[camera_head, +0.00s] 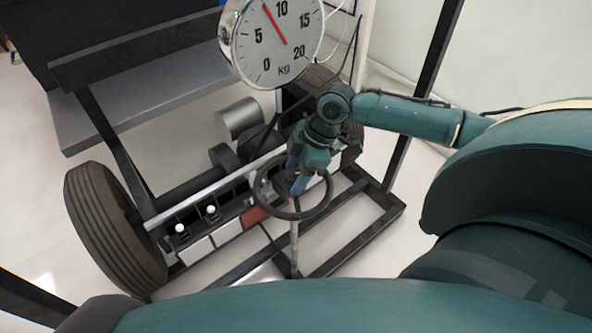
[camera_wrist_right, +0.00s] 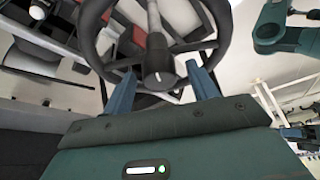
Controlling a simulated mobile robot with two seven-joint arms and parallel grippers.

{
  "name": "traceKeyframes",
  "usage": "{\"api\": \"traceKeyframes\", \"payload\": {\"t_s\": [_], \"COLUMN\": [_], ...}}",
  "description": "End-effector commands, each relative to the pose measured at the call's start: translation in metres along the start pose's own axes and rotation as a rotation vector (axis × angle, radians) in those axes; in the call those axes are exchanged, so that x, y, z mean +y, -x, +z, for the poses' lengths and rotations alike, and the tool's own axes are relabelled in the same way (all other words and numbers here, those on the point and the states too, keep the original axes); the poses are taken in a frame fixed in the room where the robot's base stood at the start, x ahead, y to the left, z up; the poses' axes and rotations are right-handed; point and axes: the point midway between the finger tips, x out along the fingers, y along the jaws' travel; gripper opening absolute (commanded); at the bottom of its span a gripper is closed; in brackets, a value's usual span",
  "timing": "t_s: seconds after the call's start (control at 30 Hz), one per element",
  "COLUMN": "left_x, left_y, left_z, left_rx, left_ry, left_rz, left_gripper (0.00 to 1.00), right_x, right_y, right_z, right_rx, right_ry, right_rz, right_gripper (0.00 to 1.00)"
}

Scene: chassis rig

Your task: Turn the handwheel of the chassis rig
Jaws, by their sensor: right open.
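The dark handwheel (camera_head: 303,216) is a round ring on a grey column at the front of the chassis rig. My right gripper (camera_head: 290,186) is over the wheel from its far side, and its wrist hides part of the rim. In the right wrist view, the open gripper (camera_wrist_right: 163,88) has one blue finger on each side of the wheel's hub, with a gap to each. The handwheel's rim (camera_wrist_right: 217,22) curves beyond the fingers there. I cannot tell whether a finger touches a spoke. My left gripper does not show.
A round kg dial (camera_head: 275,42) hangs above the rig. A large tyre (camera_head: 115,230) stands at the left, another tyre (camera_head: 320,78) behind. White-knobbed levers (camera_head: 211,210) and a red block (camera_head: 255,216) line the front panel. Black frame posts rise at both sides.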

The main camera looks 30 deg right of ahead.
Motion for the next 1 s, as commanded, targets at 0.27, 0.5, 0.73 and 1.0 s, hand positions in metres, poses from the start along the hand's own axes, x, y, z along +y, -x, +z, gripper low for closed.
{"api": "traceKeyframes", "payload": {"t_s": [0.27,0.5,0.73,1.0], "left_x": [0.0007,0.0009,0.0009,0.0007], "left_y": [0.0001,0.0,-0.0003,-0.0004], "left_z": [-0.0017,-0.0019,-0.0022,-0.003], "left_rx": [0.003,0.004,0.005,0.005], "left_ry": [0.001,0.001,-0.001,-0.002], "left_rz": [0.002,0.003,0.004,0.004], "left_gripper": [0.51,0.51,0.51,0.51], "right_x": [-0.0001,-0.0002,-0.0003,-0.0013], "right_y": [0.0002,0.0003,0.0004,0.0006], "right_z": [0.0,0.0,0.0,-0.0007], "right_rx": [0.0,0.0,0.0,0.0], "right_ry": [0.0,0.0,0.0,0.002], "right_rz": [0.0,-0.001,-0.001,-0.003], "right_gripper": [0.41,0.22,0.03,0.0]}}
